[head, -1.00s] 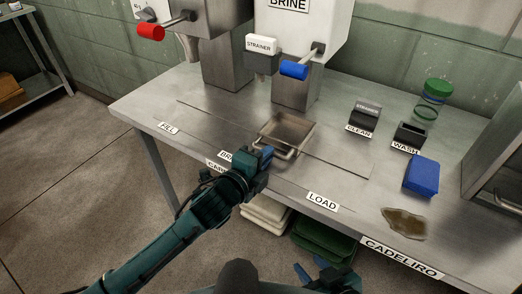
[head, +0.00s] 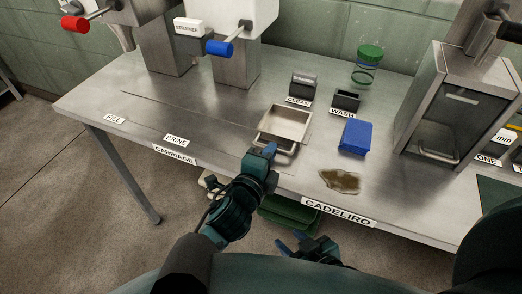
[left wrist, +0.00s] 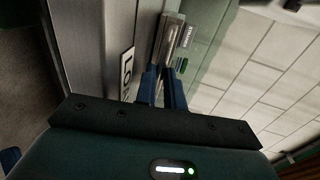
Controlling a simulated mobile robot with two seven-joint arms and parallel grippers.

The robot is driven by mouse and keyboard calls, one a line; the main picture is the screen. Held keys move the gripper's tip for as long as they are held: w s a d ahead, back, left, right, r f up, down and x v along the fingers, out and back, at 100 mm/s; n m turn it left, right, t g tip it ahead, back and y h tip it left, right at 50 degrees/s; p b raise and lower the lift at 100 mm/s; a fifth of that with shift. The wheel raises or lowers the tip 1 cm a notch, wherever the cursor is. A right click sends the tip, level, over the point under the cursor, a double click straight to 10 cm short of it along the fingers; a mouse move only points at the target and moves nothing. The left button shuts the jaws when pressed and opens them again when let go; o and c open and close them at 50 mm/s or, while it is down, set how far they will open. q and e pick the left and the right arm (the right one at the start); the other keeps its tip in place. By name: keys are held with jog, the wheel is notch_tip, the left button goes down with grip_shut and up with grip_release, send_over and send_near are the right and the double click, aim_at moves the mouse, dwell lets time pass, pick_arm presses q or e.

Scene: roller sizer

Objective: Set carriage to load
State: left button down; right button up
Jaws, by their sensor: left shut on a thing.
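The carriage (head: 288,122) is an open metal tray with a wire handle at its front, on the worktop. In the head view it sits right of the FILL label (head: 115,119) and the BRINE label (head: 177,140). My left gripper (head: 266,151) is shut on the carriage's handle at the table's front edge. The LOAD label is hidden in the head view; part of it (left wrist: 127,73) shows beside the left fingers in the left wrist view. My right gripper (head: 293,242) is empty below the table edge, its fingers apart.
A metal cabinet (head: 455,105) is at right.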

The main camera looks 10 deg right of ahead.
pick_arm(q)
jog(key=shift+s+d+f, duration=0.1)
jog(key=shift+s+d, duration=0.1)
jog(key=c, duration=1.8)
grip_release()
jog(key=shift+o, duration=0.2)
jog(key=shift+s+a, duration=0.3)
jog(key=shift+s, duration=0.05)
jog(key=v, duration=1.2)
jog(key=shift+s+a, duration=0.1)
jog(key=shift+s, duration=0.05)
